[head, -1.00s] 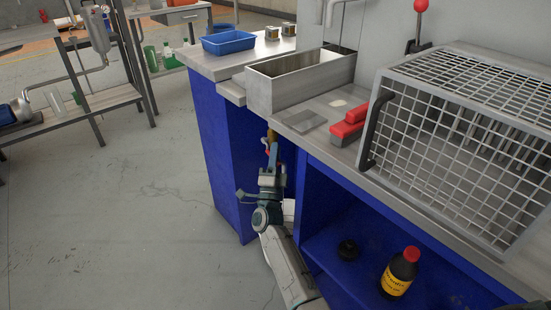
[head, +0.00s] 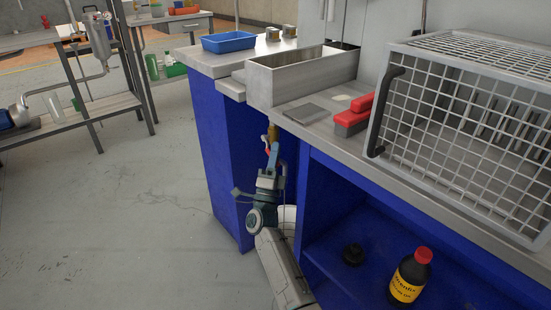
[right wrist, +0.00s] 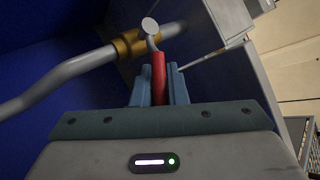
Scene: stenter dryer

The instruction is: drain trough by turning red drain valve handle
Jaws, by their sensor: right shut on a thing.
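The steel trough (head: 290,80) stands on the bench top at the upper middle of the head view. Below it, a brass valve (head: 272,132) shows under the bench edge. In the right wrist view the brass valve body (right wrist: 130,44) sits on a grey pipe (right wrist: 80,65), and its red handle (right wrist: 158,78) points down between my fingers. My right gripper (head: 269,165) is shut on the red handle; its fingers (right wrist: 160,92) lie on both sides of it. The inside of the trough is only partly visible. My left gripper is not in view.
A wire-mesh guard (head: 470,130) with a dark handle covers the bench at right. Red-topped blocks (head: 354,115) lie beside it. A black bottle with a red cap (head: 408,276) stands on the blue lower shelf. Blue cabinet walls (head: 225,165) flank the valve. Floor is clear at left.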

